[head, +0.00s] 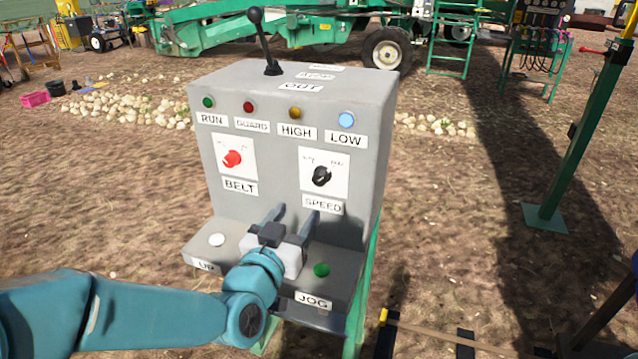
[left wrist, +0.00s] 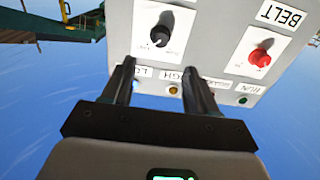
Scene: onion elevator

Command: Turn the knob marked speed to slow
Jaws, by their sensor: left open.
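The black speed knob (head: 321,176) sits on a white plate above the label SPEED, on the right of the grey control box's front. It also shows in the left wrist view (left wrist: 160,36), where the picture is upside down. My left gripper (head: 296,210) is in front of the box, below the speed knob and a little to its left. Its two fingers are apart with nothing between them. In the left wrist view the left gripper (left wrist: 160,80) is also open, apart from the knob. My right gripper is not in view.
The grey control box (head: 265,155) carries a red BELT knob (head: 232,158), several lamps and a black lever (head: 262,40) on top. A white button (head: 216,240) and a green JOG button (head: 321,270) are on its lower ledge. A green post (head: 585,130) stands at right.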

